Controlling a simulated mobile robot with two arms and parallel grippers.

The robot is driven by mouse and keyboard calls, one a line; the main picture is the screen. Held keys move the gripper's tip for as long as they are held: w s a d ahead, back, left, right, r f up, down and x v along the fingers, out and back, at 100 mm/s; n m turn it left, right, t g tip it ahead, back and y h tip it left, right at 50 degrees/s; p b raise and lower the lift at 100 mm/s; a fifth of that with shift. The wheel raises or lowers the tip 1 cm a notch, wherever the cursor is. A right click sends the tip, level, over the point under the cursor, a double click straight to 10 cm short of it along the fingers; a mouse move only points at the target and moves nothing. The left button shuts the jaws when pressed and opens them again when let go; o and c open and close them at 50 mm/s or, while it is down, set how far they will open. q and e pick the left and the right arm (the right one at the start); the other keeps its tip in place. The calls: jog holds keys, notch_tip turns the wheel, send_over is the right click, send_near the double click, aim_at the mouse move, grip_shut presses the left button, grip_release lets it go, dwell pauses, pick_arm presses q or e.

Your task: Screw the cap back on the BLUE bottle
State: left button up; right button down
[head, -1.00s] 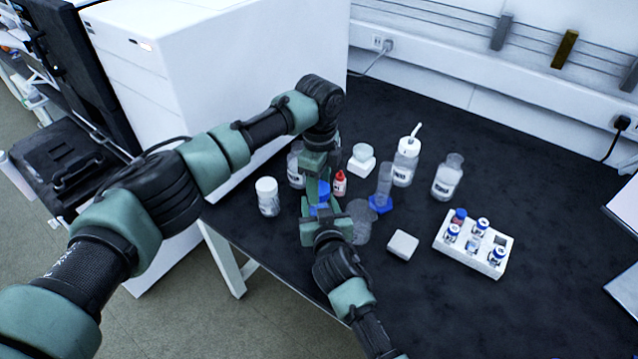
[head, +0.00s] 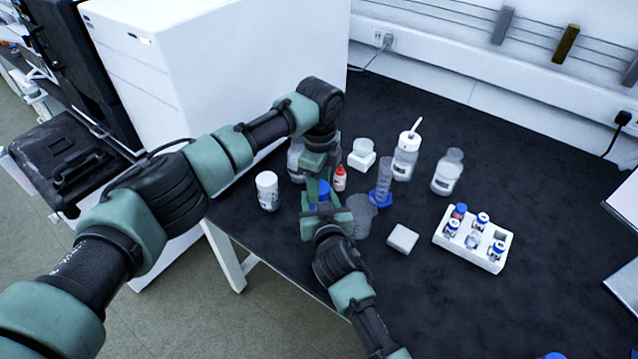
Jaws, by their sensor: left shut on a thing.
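The blue cap (head: 323,188) shows between the fingers of my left gripper (head: 321,182), which points down and is shut on it. My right gripper (head: 322,207) comes in from the bottom and sits just below the left one. A small patch of blue shows at the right gripper; the bottle there is mostly hidden by both grippers, so I cannot tell whether cap and bottle neck touch. Whether the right jaws are closed is also hidden.
Close by stand a white-capped jar (head: 268,190), a red-capped small bottle (head: 340,178), a blue-based cylinder (head: 381,190), a wash bottle (head: 405,158) and a clear bottle (head: 447,172). A white vial rack (head: 485,258) is at right.

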pick_arm(q)
jog(key=shift+s+f, duration=0.1)
jog(key=shift+f, duration=0.25)
jog(key=shift+s+a+f, duration=0.1)
jog(key=shift+a+f, duration=0.05)
jog(key=shift+f, duration=0.2)
jog(key=o, duration=1.3)
jog(key=shift+f, duration=0.1)
jog(key=shift+w+r, duration=0.2)
jog(key=shift+r, duration=2.25)
jog(key=shift+c, duration=0.4)
